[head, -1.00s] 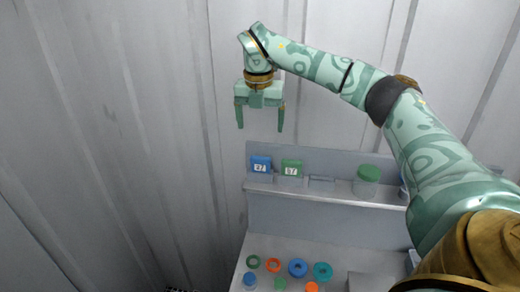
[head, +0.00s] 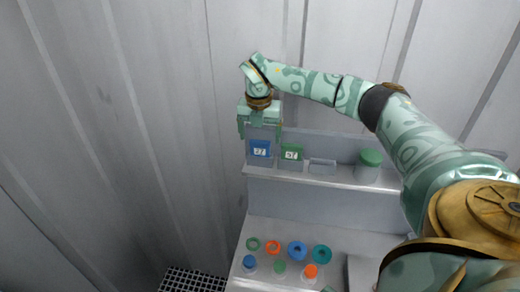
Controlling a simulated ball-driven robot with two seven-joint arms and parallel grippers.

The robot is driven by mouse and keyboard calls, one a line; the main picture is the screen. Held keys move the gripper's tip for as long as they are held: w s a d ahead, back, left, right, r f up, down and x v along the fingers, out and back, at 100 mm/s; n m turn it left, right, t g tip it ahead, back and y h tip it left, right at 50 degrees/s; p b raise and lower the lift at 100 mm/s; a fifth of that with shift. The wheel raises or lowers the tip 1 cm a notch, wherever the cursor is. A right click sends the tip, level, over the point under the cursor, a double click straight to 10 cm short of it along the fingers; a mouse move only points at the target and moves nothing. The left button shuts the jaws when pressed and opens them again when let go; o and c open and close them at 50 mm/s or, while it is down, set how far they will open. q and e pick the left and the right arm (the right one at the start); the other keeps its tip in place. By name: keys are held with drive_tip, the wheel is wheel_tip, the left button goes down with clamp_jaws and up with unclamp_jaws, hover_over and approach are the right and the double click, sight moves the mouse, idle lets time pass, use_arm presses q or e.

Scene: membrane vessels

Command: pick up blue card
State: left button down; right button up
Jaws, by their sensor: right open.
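The blue card (head: 260,148) stands upright in a holder at the left end of the shelf and carries a small white label. A green card (head: 291,152) with a white label stands just to its right. My right gripper (head: 260,132) is open, with its fingers pointing down. In the picture its fingertips lie to either side of the blue card's upper part. I cannot tell whether they touch the card or how far in front of it they are. My left gripper is not in view.
An empty clear holder (head: 322,167) and a green-lidded jar (head: 369,165) stand on the shelf (head: 340,182) to the right. Below, the bench holds several coloured rings, including a blue ring (head: 297,250), and small capped vessels. A dark grate (head: 192,281) lies at bottom left.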

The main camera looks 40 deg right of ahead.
sight(260, 141)
wheel_tip(260, 141, down, 4)
drive_tip(key=shift+w+d+f+p, duration=0.1)
drive_tip(key=shift+p, duration=0.3)
drive_tip(key=c, duration=1)
drive_tip(key=shift+c, duration=0.2)
